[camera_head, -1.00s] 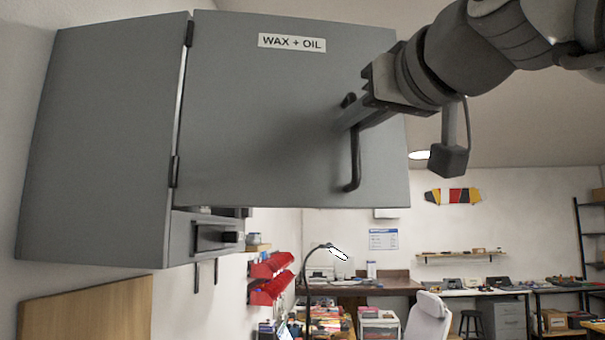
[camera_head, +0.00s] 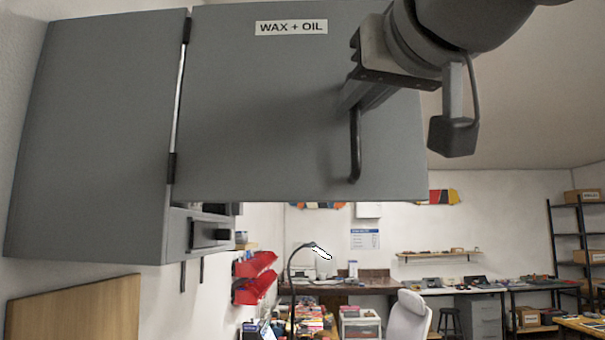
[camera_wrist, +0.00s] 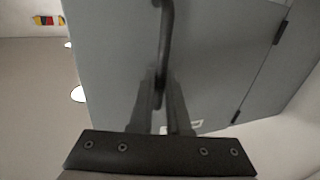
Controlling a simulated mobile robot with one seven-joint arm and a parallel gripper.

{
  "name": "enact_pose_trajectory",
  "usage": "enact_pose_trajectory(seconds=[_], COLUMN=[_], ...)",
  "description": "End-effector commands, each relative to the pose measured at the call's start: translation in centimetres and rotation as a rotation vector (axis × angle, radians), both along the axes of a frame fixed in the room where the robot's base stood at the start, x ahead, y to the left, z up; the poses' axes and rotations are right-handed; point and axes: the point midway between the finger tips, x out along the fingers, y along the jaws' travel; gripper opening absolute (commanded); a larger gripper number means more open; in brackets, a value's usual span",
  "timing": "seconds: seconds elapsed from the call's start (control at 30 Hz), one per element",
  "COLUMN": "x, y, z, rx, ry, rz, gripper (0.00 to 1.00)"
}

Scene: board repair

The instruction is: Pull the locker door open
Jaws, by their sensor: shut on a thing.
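The grey locker door (camera_head: 255,110), labelled "WAX + OIL", hangs ajar from hinges on its left side in the head view. Behind it stands the grey locker body (camera_head: 95,140) on the wall. A dark bar handle (camera_head: 355,150) is fixed upright near the door's right side; its upper part is hidden by my gripper. My gripper (camera_head: 350,105) is shut on the handle. In the wrist view the handle (camera_wrist: 166,35) runs down between my two fingers (camera_wrist: 160,105), with the door (camera_wrist: 110,50) behind it.
A drawer-like black fitting (camera_head: 210,234) shows under the door's hinge side. A wooden panel (camera_head: 75,310) is at lower left, red bins (camera_head: 254,277) on the wall. A white chair (camera_head: 409,316) and workbenches stand farther back. Space to the right of the door looks clear.

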Motion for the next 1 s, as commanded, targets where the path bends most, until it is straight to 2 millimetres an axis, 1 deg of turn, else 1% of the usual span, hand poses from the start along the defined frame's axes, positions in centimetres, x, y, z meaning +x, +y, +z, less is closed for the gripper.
enact_pose_trajectory(seconds=[0.03,0.27,0.7,0.73,0.87,0.9,1.0], x=[-0.33,-0.95,-1.08,-1.08,-1.06,-1.05,-1.04], y=[0.29,0.51,0.57,0.57,0.53,0.51,0.45], z=[0.03,0.04,0.05,0.06,0.05,0.04,0.04], rx=[-0.002,0.0,-0.001,-0.001,0.0,0.0,0.0], ry=[-0.001,-0.001,-0.001,-0.001,-0.001,-0.001,-0.001], rz=[0.005,0.006,0.007,0.007,0.005,0.005,0.004], gripper=[0.0,0.0,0.0,0.17,0.4,0.45,0.45])
